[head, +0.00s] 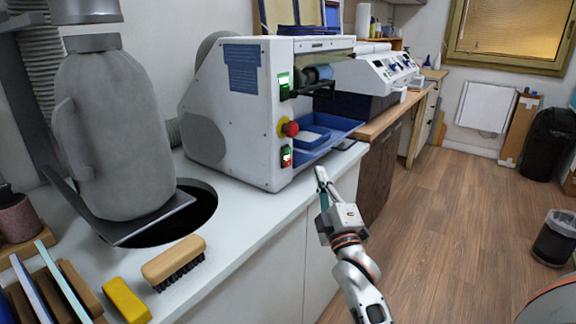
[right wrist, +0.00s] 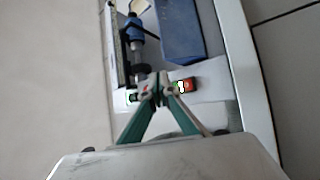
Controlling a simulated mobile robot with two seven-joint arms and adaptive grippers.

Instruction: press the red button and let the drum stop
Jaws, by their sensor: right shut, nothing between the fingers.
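The white machine (head: 232,110) stands on the counter. A round red knob on a yellow base (head: 290,129) sticks out of its front. Below it is a switch (head: 286,157) with a lit part and a red part, which also shows in the right wrist view (right wrist: 187,86). A green switch (head: 283,86) sits higher up. The drum (head: 318,74) is at the upper front; I cannot tell whether it turns. My right gripper (head: 319,175) is shut and empty, apart from the machine, low in front of it. In the right wrist view its fingertips (right wrist: 160,91) cover part of the panel.
A blue tray (head: 345,124) juts from the machine's front. A wooden brush (head: 174,262) and a yellow block (head: 126,300) lie on the near counter. A grey bulky form (head: 112,140) stands by a dark round opening (head: 185,222).

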